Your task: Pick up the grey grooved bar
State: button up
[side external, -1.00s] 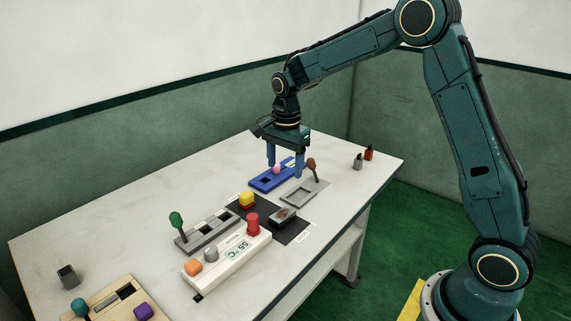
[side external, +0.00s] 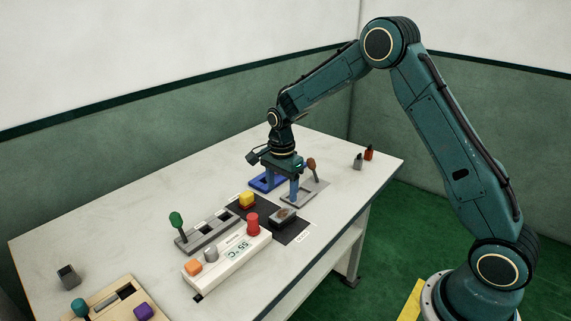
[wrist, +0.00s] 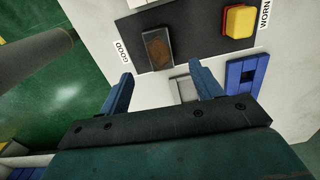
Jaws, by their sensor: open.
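A grey block with a brownish recessed top lies on the black mat near the GOOD label; it looks like the grooved bar (side external: 283,216), though the groove is not clear. It also shows in the wrist view (wrist: 158,48), ahead of my fingertips and roughly in line with the gap between them. My gripper (side external: 281,190) points down, open and empty. In the side view it is low by the blue tray and the grey tray, behind the bar and apart from it. It also shows in the wrist view (wrist: 162,76).
A yellow block (side external: 246,200) sits on the mat (side external: 291,233). The blue tray (side external: 258,185) and grey tray (side external: 318,187) with its brown-knobbed lever (side external: 311,165) stand near my fingers. A white control box (side external: 229,259) and a grey slotted panel (side external: 213,229) are in front.

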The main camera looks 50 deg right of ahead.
aim_at(283, 214)
jog(key=shift+f, duration=1.5)
jog(key=shift+f, duration=0.15)
jog(key=shift+f, duration=2.45)
jog(key=shift+c, duration=0.5)
jog(key=c, duration=1.2)
jog(key=shift+r, duration=0.1)
notch_tip(283, 214, up, 20)
jog(key=shift+d+f, duration=0.1)
